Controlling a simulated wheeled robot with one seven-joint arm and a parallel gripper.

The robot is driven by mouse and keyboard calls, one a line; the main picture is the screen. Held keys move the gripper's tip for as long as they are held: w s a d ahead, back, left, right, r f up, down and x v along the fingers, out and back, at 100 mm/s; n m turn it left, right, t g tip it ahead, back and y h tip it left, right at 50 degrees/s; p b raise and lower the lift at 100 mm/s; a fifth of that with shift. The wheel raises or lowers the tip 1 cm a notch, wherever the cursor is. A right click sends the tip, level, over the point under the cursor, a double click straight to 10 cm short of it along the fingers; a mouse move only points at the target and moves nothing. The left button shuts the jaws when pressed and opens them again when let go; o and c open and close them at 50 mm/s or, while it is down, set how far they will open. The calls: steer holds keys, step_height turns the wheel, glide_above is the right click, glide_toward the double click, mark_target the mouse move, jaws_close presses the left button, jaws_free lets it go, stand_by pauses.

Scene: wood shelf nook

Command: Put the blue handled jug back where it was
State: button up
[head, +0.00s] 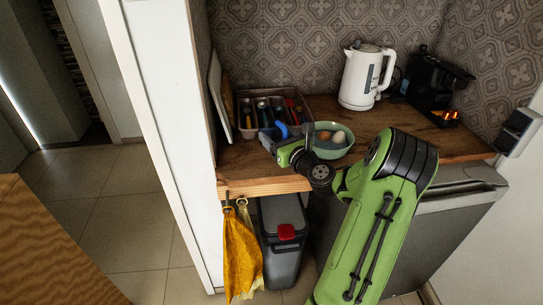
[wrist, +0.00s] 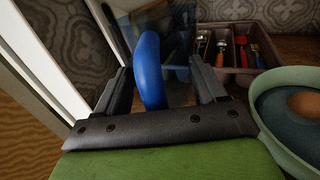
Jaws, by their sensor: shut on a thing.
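The jug's curved blue handle (wrist: 150,70) stands between the two dark fingers of my gripper (wrist: 158,68) in the wrist view. My gripper is shut on this handle. The jug's body appears as a dark, see-through shape (wrist: 172,28) behind the handle, and its outline is hard to make out. In the head view, the blue handle (head: 281,129) shows at my gripper (head: 270,141), over the front left of the wooden counter (head: 240,172). I cannot tell whether the jug's base touches the counter.
A utensil tray (wrist: 240,80) is just behind the jug. A green bowl (head: 333,153) with eggs is close on the right. A white kettle (head: 361,78) and black coffee machine (head: 433,88) stand at the back right. Boards (head: 219,95) lean on the left wall.

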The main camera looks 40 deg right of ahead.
step_height(320, 180, down, 6)
steer(key=b, duration=0.2)
steer(key=shift+w+b, duration=0.1)
steer(key=shift+b, duration=0.25)
steer(key=shift+r, duration=0.25)
steer(key=o, duration=1.4)
steer(key=shift+f, duration=0.15)
steer(key=shift+o, duration=0.2)
